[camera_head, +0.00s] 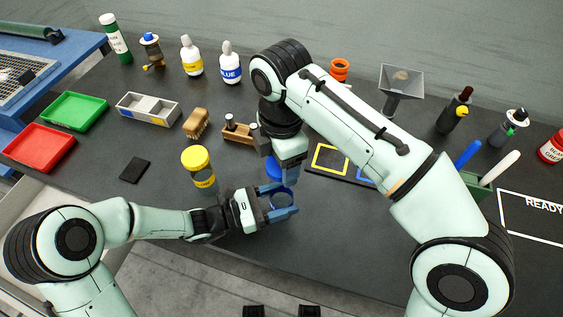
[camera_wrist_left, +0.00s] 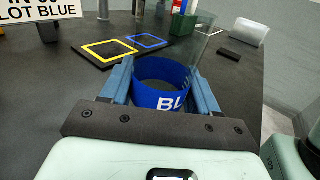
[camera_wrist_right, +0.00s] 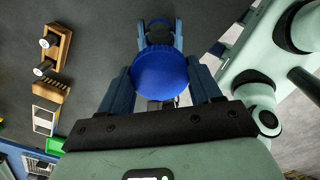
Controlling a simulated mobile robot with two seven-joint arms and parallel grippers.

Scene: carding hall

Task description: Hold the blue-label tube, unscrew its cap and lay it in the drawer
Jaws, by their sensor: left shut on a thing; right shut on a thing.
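The blue-label tube (camera_wrist_left: 163,90) is clear, with a blue band lettered "BL" in the left wrist view. My left gripper (camera_head: 281,201) is shut around the tube (camera_head: 281,199), over the table's near part. My right gripper (camera_head: 277,174) is shut on the blue cap (camera_wrist_right: 160,72). The cap also shows in the head view (camera_head: 273,167), partly hidden by my right gripper. The cap appears apart from the tube, whose mouth looks open. A pale open drawer (camera_head: 28,196) seems to show at the left edge, mostly hidden by my left arm.
A yellow-capped tube (camera_head: 198,172) stands left of my grippers. A dark pad (camera_head: 135,170), red tray (camera_head: 38,148) and green tray (camera_head: 73,111) lie further left. A wooden holder (camera_head: 238,132) and brush (camera_head: 196,124) stand behind.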

